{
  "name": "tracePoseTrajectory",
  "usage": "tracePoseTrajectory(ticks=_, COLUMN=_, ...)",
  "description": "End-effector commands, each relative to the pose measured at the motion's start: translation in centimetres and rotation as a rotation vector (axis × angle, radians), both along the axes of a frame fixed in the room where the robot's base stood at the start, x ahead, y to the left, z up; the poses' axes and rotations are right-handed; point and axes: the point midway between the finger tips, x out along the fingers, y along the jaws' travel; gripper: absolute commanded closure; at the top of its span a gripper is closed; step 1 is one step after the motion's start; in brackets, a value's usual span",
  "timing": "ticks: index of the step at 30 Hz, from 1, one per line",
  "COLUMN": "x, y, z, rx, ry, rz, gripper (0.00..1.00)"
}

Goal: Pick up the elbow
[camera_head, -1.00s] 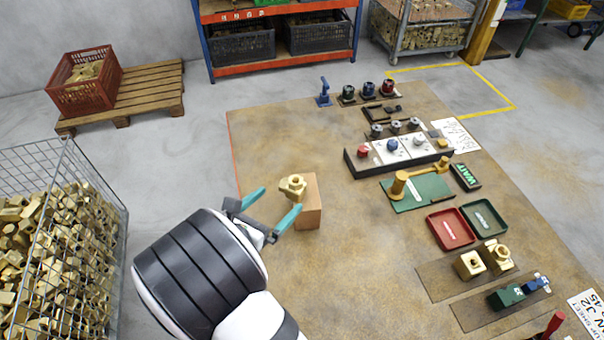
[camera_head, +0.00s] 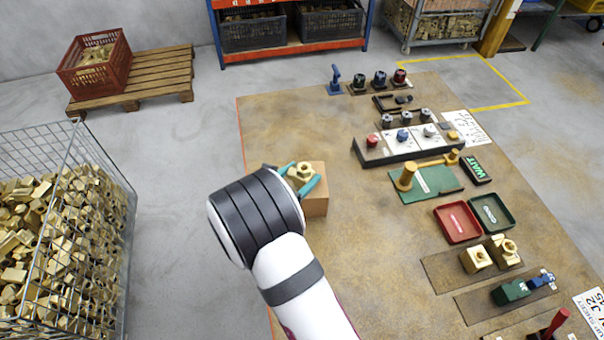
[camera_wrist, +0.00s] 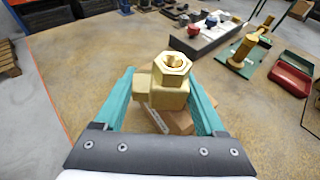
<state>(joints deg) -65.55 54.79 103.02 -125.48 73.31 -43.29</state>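The elbow is a brass fitting with a hexagonal, open top (camera_head: 303,171). It stands on a wooden block (camera_head: 317,204) near the left part of the bench. In the wrist view the elbow (camera_wrist: 163,92) lies between the two teal fingers of my gripper (camera_wrist: 161,82), with the block (camera_wrist: 178,121) beneath it. My gripper (camera_head: 298,178) is open, with one finger on each side of the elbow. The gaps at the fingers are small, and contact cannot be told. My wrist hides part of the gripper in the head view.
Right of the block lie a dark rack with coloured knobs (camera_head: 372,153), a green mat (camera_head: 440,184), red (camera_head: 458,237) and green trays (camera_head: 505,222), and other brass parts (camera_head: 476,257). A wire cage of brass pieces (camera_head: 70,230) stands left. The bench around the block is clear.

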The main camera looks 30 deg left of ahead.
Motion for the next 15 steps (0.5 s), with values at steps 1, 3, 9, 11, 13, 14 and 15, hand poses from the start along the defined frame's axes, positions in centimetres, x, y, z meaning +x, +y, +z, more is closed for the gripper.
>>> tracePoseTrajectory(ticks=1, x=-0.01, y=-0.02, z=0.00, rx=0.000, ry=0.000, rz=-0.001, gripper=0.58)
tracePoseTrajectory(ticks=3, x=-0.01, y=-0.02, z=0.00, rx=0.000, ry=0.000, rz=-0.001, gripper=0.70)
tracePoseTrajectory(ticks=9, x=-0.02, y=-0.03, z=0.01, rx=0.000, ry=0.000, rz=-0.001, gripper=1.00)
tracePoseTrajectory(ticks=11, x=-0.02, y=-0.03, z=0.01, rx=0.000, ry=0.000, rz=-0.001, gripper=1.00)
tracePoseTrajectory(ticks=13, x=0.01, y=0.00, z=0.08, rx=0.002, ry=-0.001, rz=-0.002, gripper=1.00)
tracePoseTrajectory(ticks=14, x=0.01, y=0.00, z=0.08, rx=0.002, ry=-0.001, rz=-0.002, gripper=1.00)
tracePoseTrajectory(ticks=15, x=0.01, y=0.00, z=0.08, rx=0.002, ry=-0.001, rz=-0.002, gripper=1.00)
